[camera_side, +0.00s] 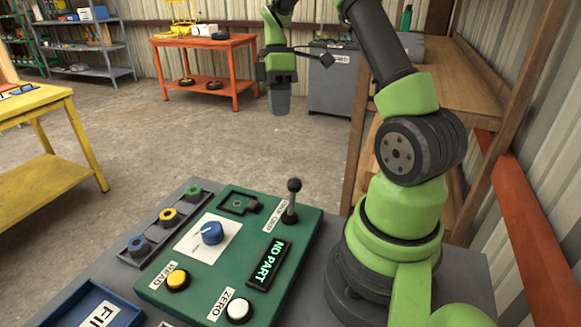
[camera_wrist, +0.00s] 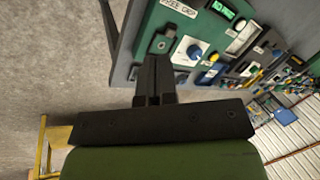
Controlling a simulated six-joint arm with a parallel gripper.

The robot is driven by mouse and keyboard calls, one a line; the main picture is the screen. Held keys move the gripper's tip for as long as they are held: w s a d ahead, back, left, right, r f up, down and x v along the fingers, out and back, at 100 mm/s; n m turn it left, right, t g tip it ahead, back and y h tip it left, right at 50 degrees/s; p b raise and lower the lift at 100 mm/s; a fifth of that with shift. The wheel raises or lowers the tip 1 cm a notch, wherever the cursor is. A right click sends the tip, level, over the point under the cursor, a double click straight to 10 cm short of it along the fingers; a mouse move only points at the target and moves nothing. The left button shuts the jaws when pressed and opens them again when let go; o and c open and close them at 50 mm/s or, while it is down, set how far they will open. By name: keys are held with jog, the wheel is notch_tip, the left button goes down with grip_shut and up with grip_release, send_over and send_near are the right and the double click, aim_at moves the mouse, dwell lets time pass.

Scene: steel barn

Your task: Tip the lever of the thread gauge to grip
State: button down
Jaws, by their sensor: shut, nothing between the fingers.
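The thread gauge (camera_side: 190,263) is a green panel on a grey table. The gauge's display (camera_side: 268,264) reads "NO PART". A small square fixture (camera_side: 240,203) sits left of the lever. My gripper (camera_side: 280,106) is shut and empty, pointing down, high above and beyond the panel. In the wrist view the shut fingers (camera_wrist: 158,75) show with the green panel (camera_wrist: 147,45) behind them; I cannot make out the lever there.
A blue knob (camera_side: 212,233), a yellow button (camera_side: 177,280) and a white button (camera_side: 238,310) are on the panel. A rack (camera_side: 163,222) of coloured rings lies to its left, and a blue tray (camera_side: 80,312) at the front left. The space between my gripper and the panel is clear.

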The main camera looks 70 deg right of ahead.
aim_at(293, 196)
jog(key=s+a+f, duration=0.2)
jog(key=f, duration=0.3)
jog(key=s+a+f, duration=0.2)
jog(key=a+f, duration=0.1)
jog(key=f, duration=0.2)
jog(key=shift+s+a+f+n+y, duration=0.25)
jog(key=shift+s+n+y, duration=0.05)
dwell(0.4)
jog(key=shift+a+r+h, duration=0.2)
jog(key=shift+a+h, duration=0.05)
jog(key=shift+h, duration=0.15)
